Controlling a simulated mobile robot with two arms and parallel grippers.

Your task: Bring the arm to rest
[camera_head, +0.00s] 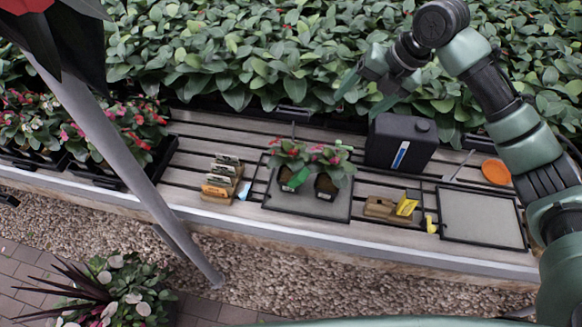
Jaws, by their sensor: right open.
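My right arm (524,140) comes in from the right edge and bends over at the top of the view. Its gripper (364,95) hangs above the green foliage, up and to the left of the black canister. The green fingers are spread apart with nothing between them. My left gripper does not show.
A slatted bench holds two potted red flowers on a tray (335,208), a black canister (400,143), an orange disc (496,171), an empty framed tray (482,217), a wooden label holder (222,182) and a wooden block (379,207). A grey pole (140,165) crosses at left.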

